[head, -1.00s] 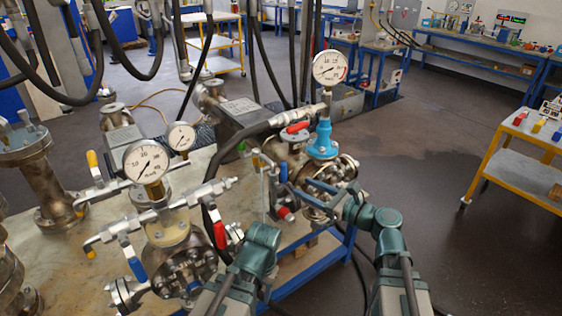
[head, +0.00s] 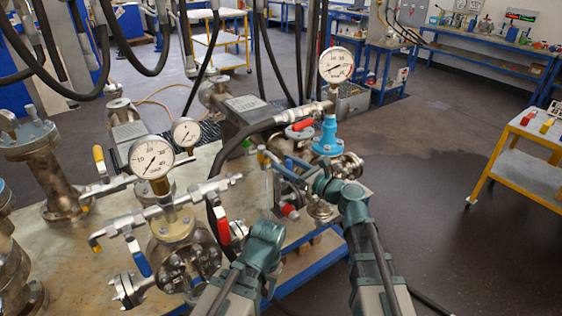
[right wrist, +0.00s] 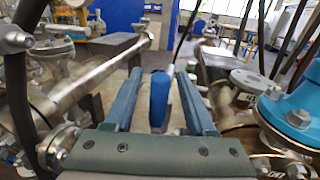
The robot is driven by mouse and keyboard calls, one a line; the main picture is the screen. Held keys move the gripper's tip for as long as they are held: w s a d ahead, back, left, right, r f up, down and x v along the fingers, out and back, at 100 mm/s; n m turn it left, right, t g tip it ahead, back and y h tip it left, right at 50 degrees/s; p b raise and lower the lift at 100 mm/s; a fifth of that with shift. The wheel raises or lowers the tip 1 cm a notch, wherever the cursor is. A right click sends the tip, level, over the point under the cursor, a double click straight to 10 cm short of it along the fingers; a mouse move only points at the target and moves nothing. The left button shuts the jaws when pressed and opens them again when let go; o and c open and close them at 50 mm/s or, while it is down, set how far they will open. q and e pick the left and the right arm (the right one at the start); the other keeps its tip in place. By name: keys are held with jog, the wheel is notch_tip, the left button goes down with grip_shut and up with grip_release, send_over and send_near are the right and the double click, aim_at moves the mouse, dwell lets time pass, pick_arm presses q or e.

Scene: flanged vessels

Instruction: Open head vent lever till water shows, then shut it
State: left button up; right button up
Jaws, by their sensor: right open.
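A lever with a blue grip (head: 289,163) stands among the small valves at the middle of the bench. In the right wrist view the blue grip (right wrist: 158,97) is upright between the two fingers, with gaps on both sides. My right gripper (head: 276,164) is open around it and the fingers do not visibly press it. The gripper also shows in the right wrist view (right wrist: 160,92). My left arm reaches in at lower centre, but its gripper fingers are not visible. I see no water coming from an outlet; the lever's lower end is hidden.
Pressure gauges stand left (head: 152,157), behind (head: 186,132) and at right (head: 336,64) above a bright blue fitting (head: 328,137). Another red lever (head: 222,232) hangs near my left arm. Open floor lies right, partly dark.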

jog(key=shift+x, duration=1.1)
jog(key=shift+c, duration=0.2)
grip_shut()
dwell(0.5)
